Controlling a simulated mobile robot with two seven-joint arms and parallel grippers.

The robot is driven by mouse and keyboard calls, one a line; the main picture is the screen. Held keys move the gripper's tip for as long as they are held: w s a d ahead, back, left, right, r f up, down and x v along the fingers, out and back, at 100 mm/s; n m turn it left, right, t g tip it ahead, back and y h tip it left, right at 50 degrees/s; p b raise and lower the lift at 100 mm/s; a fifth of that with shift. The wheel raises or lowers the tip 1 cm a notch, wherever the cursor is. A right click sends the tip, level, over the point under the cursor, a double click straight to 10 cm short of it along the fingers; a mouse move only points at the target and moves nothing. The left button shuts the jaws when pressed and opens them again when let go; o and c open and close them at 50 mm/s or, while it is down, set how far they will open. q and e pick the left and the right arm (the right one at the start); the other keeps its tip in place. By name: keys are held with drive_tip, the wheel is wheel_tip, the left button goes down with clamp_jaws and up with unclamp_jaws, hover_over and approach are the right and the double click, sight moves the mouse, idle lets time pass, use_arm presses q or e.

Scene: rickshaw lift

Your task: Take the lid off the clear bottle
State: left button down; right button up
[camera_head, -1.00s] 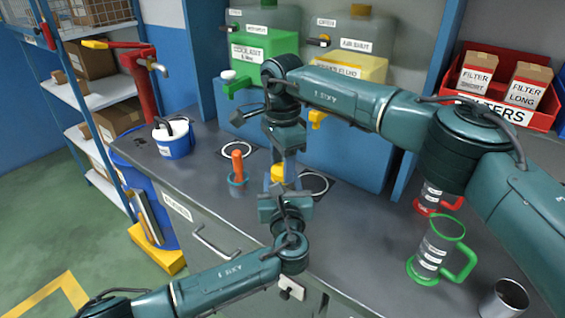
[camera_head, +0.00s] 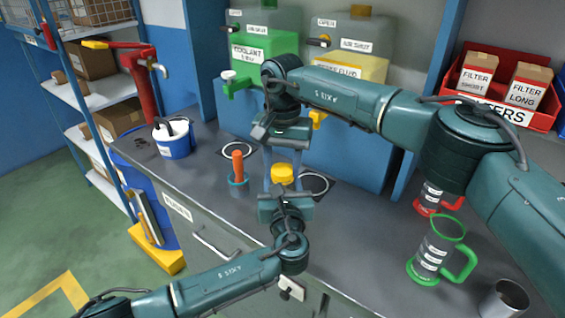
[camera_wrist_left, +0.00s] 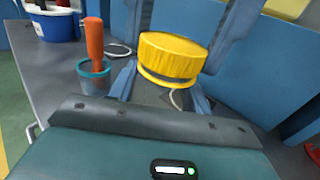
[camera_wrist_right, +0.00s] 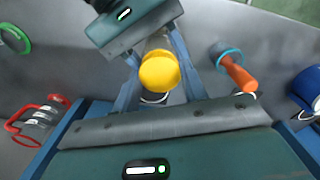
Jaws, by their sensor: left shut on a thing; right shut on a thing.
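The yellow lid (camera_head: 282,173) sits between my two grippers above the bench. It shows large in the left wrist view (camera_wrist_left: 172,57) and in the right wrist view (camera_wrist_right: 159,72). My right gripper (camera_head: 283,167) comes down from above and is shut on the lid, with one finger on each side. My left gripper (camera_head: 282,187) reaches in from the near side just below the lid and is shut on the clear bottle. The bottle's body is see-through and mostly hidden by the fingers and lid, so I cannot tell whether the lid is still seated.
An orange-handled tool stands in a small teal-rimmed cup (camera_head: 239,184) close to the left. A white and blue bucket (camera_head: 173,141) is farther left. A green-rimmed jug (camera_head: 436,255), a red-rimmed jug (camera_head: 428,201) and a metal cup (camera_head: 506,299) stand on the right.

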sight(283, 169)
drive_tip(key=shift+r, duration=0.15)
drive_tip(key=shift+r, duration=0.95)
drive_tip(key=shift+r, duration=2)
use_arm(q)
drive_tip(key=c, duration=0.6)
unclamp_jaws()
drive_tip(key=shift+s, duration=0.1)
